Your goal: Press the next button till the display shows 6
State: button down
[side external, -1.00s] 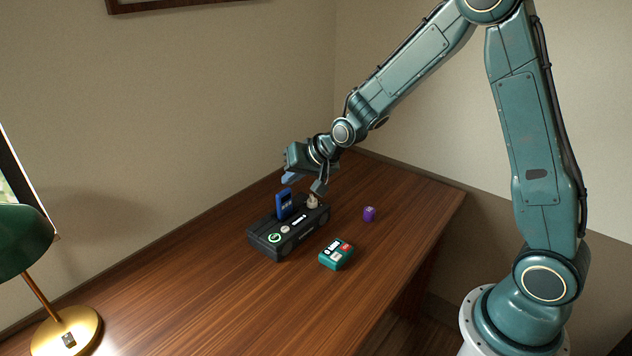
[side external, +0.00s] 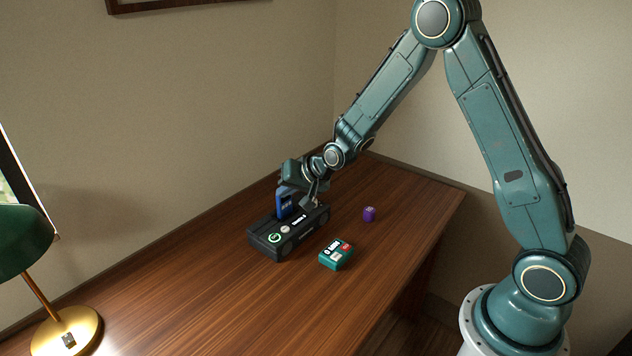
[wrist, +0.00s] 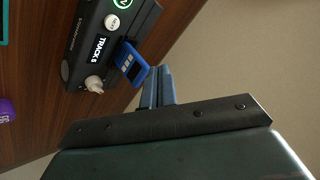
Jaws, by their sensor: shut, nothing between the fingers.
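A black player box stands on the desk in the side external view (side external: 262,243) and at the top left of the wrist view (wrist: 80,52). Its display (wrist: 105,48) appears to read TRACK 5. A white round button (wrist: 112,22) with small dark lettering sits between the display and a green round button (wrist: 125,4). A blue card-like piece (wrist: 131,66) stands upright in the box, and a pale knob (wrist: 94,84) is at its far end. My gripper (side external: 308,204) is shut and empty, low over the knob end, away from the white button. Its closed fingers show in the wrist view.
A teal box (side external: 336,255) with red and white labels lies just right of the player. A brass lamp (side external: 66,332) with a green shade stands at the front left. The desk between lamp and player is clear.

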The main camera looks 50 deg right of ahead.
jog(key=shift+f, duration=4.4)
jog(key=shift+f, duration=0.75)
jog(key=shift+r, duration=0.75)
jog(key=shift+r, duration=0.15)
jog(key=shift+r, duration=2.4)
